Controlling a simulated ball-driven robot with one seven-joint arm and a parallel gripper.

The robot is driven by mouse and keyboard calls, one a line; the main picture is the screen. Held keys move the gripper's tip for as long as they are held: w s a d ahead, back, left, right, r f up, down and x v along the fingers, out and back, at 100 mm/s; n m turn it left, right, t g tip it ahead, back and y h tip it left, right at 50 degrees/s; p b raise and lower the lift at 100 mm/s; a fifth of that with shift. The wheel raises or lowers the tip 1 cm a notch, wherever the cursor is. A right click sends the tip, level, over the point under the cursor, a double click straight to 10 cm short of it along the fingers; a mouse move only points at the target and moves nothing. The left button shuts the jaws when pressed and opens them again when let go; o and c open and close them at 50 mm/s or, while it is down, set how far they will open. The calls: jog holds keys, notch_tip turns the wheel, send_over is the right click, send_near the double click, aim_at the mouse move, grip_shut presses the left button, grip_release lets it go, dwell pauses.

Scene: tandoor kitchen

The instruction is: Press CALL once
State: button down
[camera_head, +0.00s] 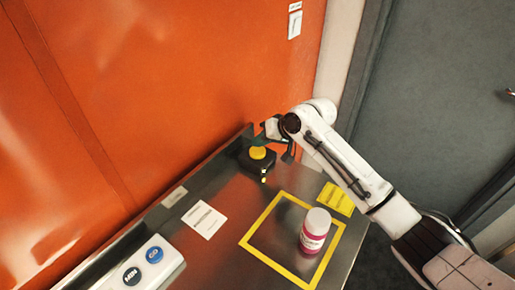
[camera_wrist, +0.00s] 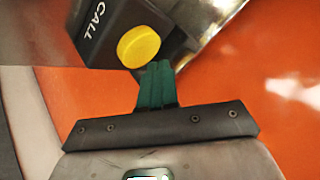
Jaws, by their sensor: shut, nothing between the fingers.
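The CALL button is a round yellow cap (camera_wrist: 138,46) on a black box (camera_wrist: 100,38) with white "CALL" lettering in the wrist view. In the head view the yellow cap (camera_head: 258,153) sits on its dark box at the back of the steel counter, by the orange wall. My gripper (camera_wrist: 157,66) has its green fingers shut together and empty. In the wrist view the fingertips are right beside the lower right edge of the cap. I cannot tell whether they touch it. In the head view my wrist is just behind and above the box.
A white panel with a blue button (camera_head: 154,254) and a dark button (camera_head: 132,276) is at lower left. A pink jar with a white lid (camera_head: 315,230) stands inside a yellow outline. A white card (camera_head: 204,220) and a yellow label (camera_head: 337,199) lie on the steel counter (camera_head: 240,205).

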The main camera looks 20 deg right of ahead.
aim_at(261, 151)
notch_tip(261, 151, up, 5)
jog(key=p, duration=0.4)
dwell(0.3)
dwell(0.6)
